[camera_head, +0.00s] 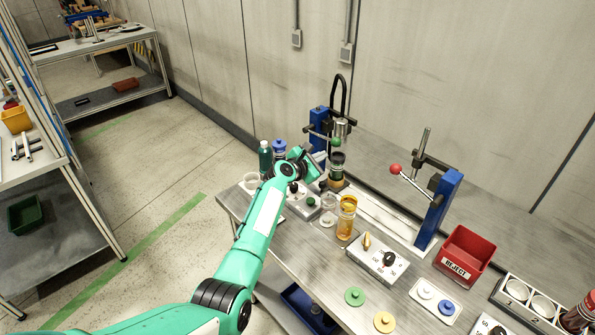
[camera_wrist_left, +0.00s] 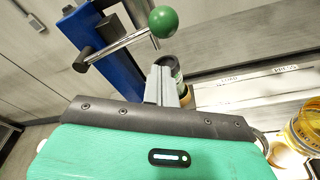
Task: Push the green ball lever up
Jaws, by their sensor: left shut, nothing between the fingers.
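The green ball (camera_head: 335,141) sits on the end of a metal lever rod on the blue press post (camera_head: 318,122) at the back of the bench. In the left wrist view the green ball (camera_wrist_left: 163,21) shows close, with its rod running left to the blue post (camera_wrist_left: 108,55). My left gripper (camera_head: 317,160) is beside the post, a little below and left of the ball in the head view. Its fingers (camera_wrist_left: 164,82) are shut and empty, below the ball in the wrist view. I see no clear contact with it. My right gripper is not in view.
A dark-capped jar (camera_head: 337,165) stands just right of my gripper. Bottles (camera_head: 265,158) stand to its left and an amber jar (camera_head: 347,218) stands nearer. A second blue press (camera_head: 440,208) with a red ball lever (camera_head: 396,169) is to the right, beside a red bin (camera_head: 466,255).

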